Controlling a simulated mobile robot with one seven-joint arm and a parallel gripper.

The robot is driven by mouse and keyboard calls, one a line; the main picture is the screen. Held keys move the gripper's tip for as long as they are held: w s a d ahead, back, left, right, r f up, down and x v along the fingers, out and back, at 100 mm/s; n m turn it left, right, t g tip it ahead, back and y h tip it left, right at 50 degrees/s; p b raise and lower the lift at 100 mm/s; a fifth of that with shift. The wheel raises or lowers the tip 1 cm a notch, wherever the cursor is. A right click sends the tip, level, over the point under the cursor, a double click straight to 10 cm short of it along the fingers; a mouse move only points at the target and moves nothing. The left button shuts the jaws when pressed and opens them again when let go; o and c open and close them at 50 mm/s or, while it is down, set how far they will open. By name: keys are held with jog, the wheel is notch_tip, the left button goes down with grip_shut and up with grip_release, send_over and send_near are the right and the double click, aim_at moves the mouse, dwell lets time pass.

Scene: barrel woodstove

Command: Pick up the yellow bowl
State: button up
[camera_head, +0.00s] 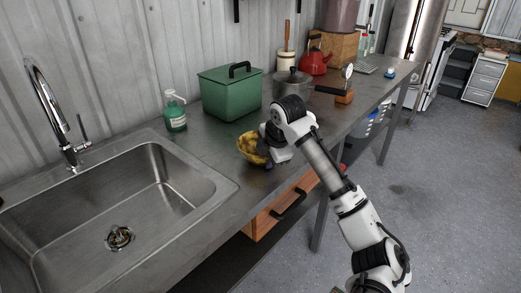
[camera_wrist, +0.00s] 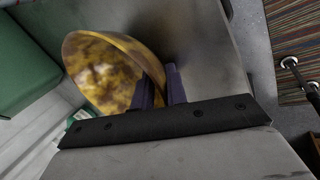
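The yellow bowl (camera_head: 249,146), mottled with brown, is on or just above the metal counter, right of the sink; I cannot tell whether it touches the surface. My gripper (camera_head: 266,152) reaches it from the right, and my wrist hides part of it. In the wrist view the bowl (camera_wrist: 100,72) opens toward the lower left. The dark fingers of my gripper (camera_wrist: 160,90) are close together with the bowl's wall between them, one finger on the inner side and one outside. The finger contact is partly hidden.
A green lidded box (camera_head: 228,98) stands just behind the bowl, with a green soap bottle (camera_head: 175,112) to its left. The sink (camera_head: 120,210) is at the left. A grey pot (camera_head: 291,88) stands behind my wrist. A wooden drawer (camera_head: 280,205) is below the counter edge.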

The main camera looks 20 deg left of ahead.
grip_shut()
dwell(0.4)
